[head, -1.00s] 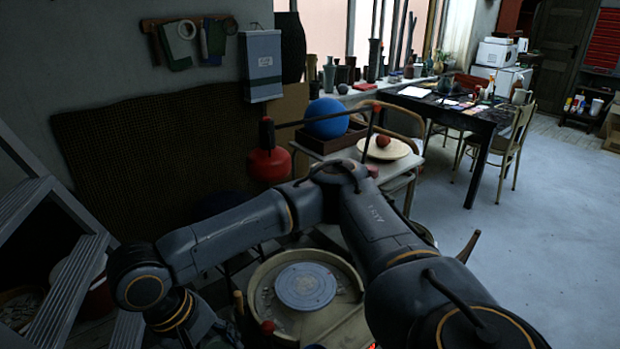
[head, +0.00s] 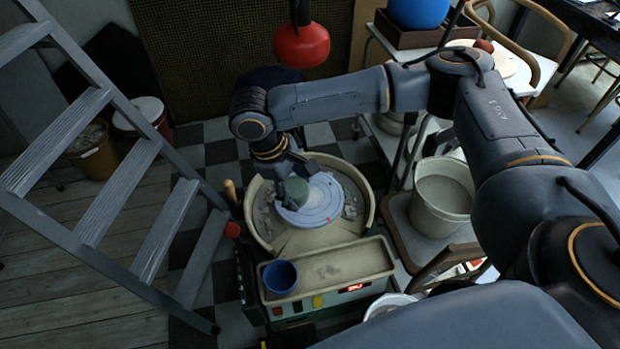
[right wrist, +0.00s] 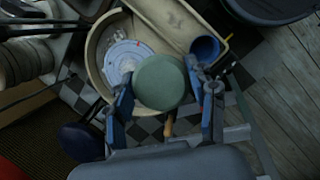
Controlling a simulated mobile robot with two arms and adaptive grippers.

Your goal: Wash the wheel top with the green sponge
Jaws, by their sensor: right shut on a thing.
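The wheel top (head: 322,207) is a pale blue-grey disc inside the cream splash basin (head: 360,182) in the head view. It also shows in the right wrist view (right wrist: 120,58), partly behind the sponge. My right gripper (head: 293,182) is shut on the round green sponge (head: 296,190), over the left part of the wheel top in the head view. The right wrist view shows the sponge (right wrist: 158,82) between the two blue fingers. I cannot tell if the sponge touches the disc. My left gripper is not in view.
A blue cup (head: 280,277) stands on the wheel's front tray (head: 345,262). A white bucket (head: 441,197) stands to the right. A ladder (head: 120,160) stands at the left. A red hanging object (head: 301,46) is behind. Grey smears lie in the basin.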

